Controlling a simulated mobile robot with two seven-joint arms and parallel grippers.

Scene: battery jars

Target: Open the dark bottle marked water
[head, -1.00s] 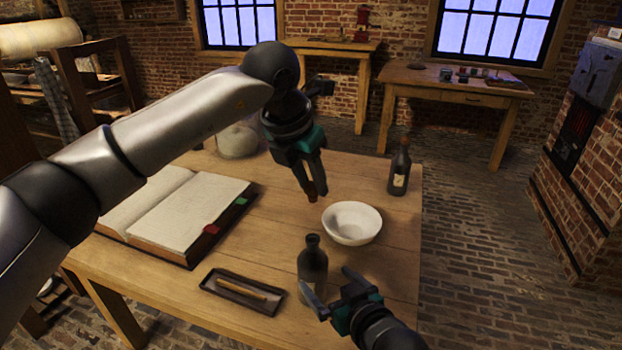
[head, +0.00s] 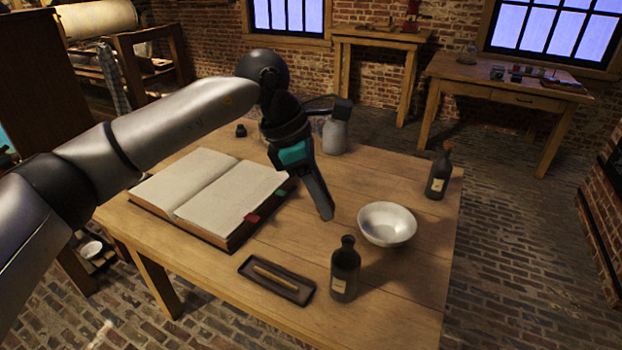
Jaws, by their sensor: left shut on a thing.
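A dark bottle (head: 345,275) with a pale label stands upright near the table's front edge; its neck shows no stopper. A second dark bottle (head: 437,178) with a pale label stands at the table's right side, with a brown cork in its neck. The writing on both labels is too small to read. My left gripper (head: 326,211) is shut on a small brown cork, mostly hidden between the fingertips. It hangs above the table, left of the white bowl and apart from both bottles. My right gripper is out of view.
A white bowl (head: 387,224) stands between the bottles. A dark tray (head: 293,295) with a thin stick lies left of the near bottle. An open book (head: 212,190) covers the table's left. A grey jar (head: 335,136) stands behind my left gripper.

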